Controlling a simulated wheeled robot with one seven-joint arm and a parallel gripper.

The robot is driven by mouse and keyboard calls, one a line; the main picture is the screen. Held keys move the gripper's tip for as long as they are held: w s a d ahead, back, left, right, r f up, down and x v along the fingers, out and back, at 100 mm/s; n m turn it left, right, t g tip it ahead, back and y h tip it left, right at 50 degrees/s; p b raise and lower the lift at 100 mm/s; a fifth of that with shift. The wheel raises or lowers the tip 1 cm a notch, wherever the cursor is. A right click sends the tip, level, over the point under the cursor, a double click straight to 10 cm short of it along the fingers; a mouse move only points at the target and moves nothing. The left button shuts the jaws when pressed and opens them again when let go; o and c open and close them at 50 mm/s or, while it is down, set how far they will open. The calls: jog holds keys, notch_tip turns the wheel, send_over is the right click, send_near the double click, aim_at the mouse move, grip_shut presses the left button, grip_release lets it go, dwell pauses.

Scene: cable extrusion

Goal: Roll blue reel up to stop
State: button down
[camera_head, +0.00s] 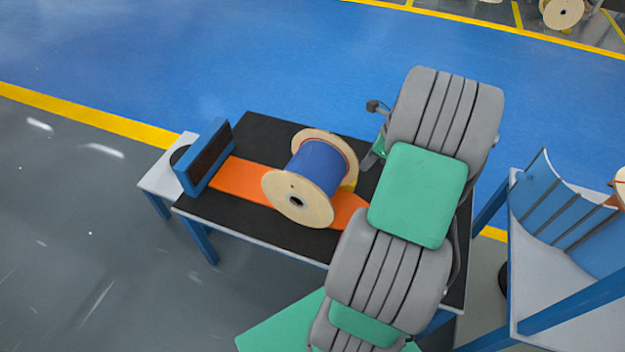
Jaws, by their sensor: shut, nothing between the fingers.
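The blue reel (321,168), with blue cable wound between two pale wooden flanges, stands on its rims on an orange strip (243,179). Its axle runs across the strip, and a dark hole shows in the near flange. The stop (207,157), a blue upright frame with a dark brown face, stands at the strip's left end. A stretch of bare orange strip separates reel and stop. My gripper (368,161) is mostly hidden by my arm. Its visible tip is just right of the reel, shut and empty; I cannot tell whether it touches the reel.
The black-topped table (270,228) has blue legs. A small pale side table (160,180) adjoins its left end. A pale rack with blue curved panels (560,215) stands at the right. My arm covers the table's right part. Blue floor lies behind.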

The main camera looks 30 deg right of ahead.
jog(key=b+x, duration=0.5)
jog(key=x, duration=0.5)
jog(key=shift+f+b, duration=0.2)
jog(key=shift+b, duration=0.1)
jog(key=shift+w, duration=0.1)
